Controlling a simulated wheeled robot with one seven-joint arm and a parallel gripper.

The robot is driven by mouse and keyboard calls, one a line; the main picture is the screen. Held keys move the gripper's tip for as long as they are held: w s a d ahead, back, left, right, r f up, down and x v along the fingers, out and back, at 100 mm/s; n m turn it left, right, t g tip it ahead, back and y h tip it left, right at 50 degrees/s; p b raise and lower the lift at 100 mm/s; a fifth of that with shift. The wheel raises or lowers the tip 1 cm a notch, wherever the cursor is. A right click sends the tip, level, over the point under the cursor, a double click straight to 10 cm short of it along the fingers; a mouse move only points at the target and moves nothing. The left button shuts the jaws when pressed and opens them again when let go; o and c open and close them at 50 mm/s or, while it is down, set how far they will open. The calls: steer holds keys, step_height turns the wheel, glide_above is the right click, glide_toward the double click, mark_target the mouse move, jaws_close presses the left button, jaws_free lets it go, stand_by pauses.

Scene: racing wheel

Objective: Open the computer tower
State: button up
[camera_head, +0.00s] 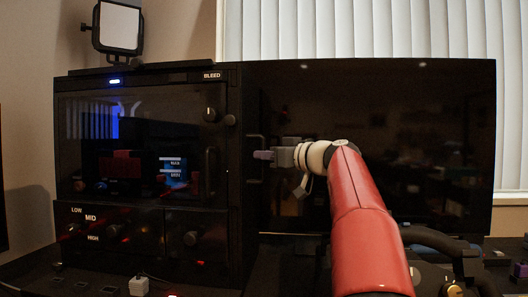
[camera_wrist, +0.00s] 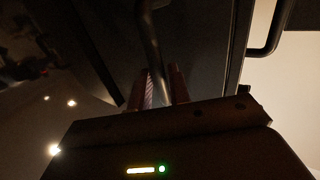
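The computer tower (camera_head: 140,79) is a black case at the left in the head view, with a dark glass front panel (camera_head: 140,150). One black handle (camera_head: 210,178) is at the right edge of this panel. Another black handle (camera_head: 248,177) is at the tower's right side. My gripper (camera_head: 262,155) is at this right-side handle, its arm coming from the right. In the wrist view the two fingers (camera_wrist: 160,88) stand close together with a black handle bar (camera_wrist: 150,35) between them. They look shut on it, though the dark picture hides the exact contact.
A black monitor (camera_head: 420,120) stands behind my arm. A second handle (camera_wrist: 268,35) shows in the wrist view.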

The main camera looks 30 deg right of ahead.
steer(key=shift+x, duration=0.8)
jaws_close()
steer(key=s+d, duration=0.5)
steer(key=d, duration=0.3)
steer(key=shift+s+d+b, duration=0.25)
steer(key=shift+s+b, duration=0.1)
